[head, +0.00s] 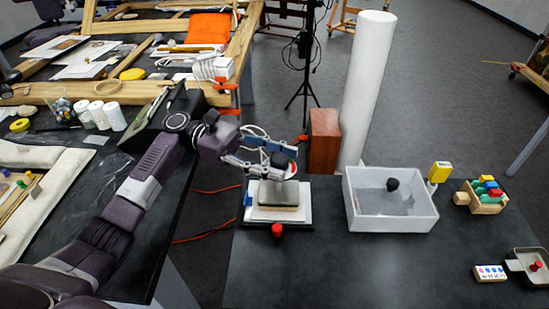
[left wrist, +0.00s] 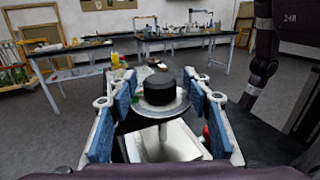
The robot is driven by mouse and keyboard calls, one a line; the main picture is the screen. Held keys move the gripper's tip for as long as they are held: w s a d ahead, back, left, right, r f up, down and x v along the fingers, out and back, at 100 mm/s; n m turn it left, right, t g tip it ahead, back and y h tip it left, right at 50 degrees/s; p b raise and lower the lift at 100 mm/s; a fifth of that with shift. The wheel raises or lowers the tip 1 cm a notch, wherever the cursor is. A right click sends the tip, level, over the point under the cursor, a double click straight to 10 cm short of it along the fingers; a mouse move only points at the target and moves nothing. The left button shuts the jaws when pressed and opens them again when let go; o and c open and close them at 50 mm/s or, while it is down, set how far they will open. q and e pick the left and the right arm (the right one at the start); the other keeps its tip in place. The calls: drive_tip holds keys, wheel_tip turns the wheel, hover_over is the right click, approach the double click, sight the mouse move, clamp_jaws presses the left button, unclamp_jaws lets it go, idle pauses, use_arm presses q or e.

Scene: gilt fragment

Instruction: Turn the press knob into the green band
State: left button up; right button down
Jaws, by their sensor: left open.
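The press (head: 278,193) stands on a white sheet on the dark table, with a pale block in it. Its black round knob (head: 279,160) is on top, above a grey disc; the knob also shows in the left wrist view (left wrist: 160,88). My left gripper (head: 272,165) is open at the knob. In the left wrist view its blue-padded fingers (left wrist: 158,95) stand on both sides of the knob, with gaps visible. I cannot make out the green band in either view. My right gripper is not in view.
A red round knob (head: 277,230) sits at the front of the press base. A white tub (head: 392,222) stands to the right, with a reddish wooden block (head: 324,142) and a white column (head: 366,90) behind. The table's front middle is clear.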

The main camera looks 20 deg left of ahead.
use_arm(q)
drive_tip(key=w+a, duration=0.1)
drive_tip(key=a, duration=1.1)
drive_tip(key=shift+r, duration=0.1)
